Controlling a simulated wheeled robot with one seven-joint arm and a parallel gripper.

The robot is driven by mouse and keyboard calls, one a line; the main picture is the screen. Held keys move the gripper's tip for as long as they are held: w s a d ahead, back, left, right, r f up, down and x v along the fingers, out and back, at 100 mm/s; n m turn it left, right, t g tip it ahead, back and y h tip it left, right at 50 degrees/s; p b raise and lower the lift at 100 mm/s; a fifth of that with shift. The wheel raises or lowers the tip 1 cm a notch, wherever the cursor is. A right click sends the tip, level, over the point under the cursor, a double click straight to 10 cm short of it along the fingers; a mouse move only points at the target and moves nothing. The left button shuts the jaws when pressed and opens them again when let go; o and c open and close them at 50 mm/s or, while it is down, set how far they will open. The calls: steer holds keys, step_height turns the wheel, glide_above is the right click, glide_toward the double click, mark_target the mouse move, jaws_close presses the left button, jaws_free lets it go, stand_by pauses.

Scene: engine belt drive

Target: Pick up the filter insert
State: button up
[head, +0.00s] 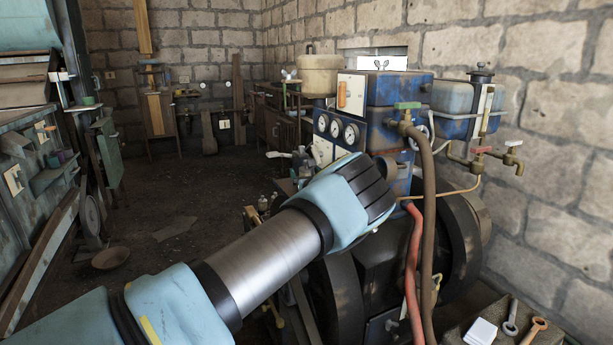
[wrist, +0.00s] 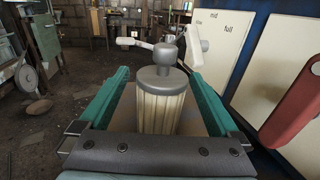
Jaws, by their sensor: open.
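The filter insert (wrist: 160,105) is a cream pleated cylinder with a grey cap and a grey knob on top. In the wrist view it stands upright in the middle, between the two teal fingers of my gripper (wrist: 160,74). The fingers are spread, with a visible gap on each side of the insert. Its lower end is hidden behind the gripper's dark crossbar. In the head view my arm hides the gripper, and I cannot make out the insert there.
A blue engine panel with gauges (head: 337,129) stands beyond my arm; in the wrist view a pale panel (wrist: 225,45) and a red lever (wrist: 292,112) are close on the right. Brown and red hoses (head: 414,270) hang in front of the engine. The floor (head: 190,190) at left is mostly open.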

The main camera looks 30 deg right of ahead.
steer(key=shift+x, duration=0.9)
steer(key=shift+c, duration=0.4)
jaws_close()
steer(key=shift+d+r, duration=0.1)
steer(key=shift+r, duration=0.05)
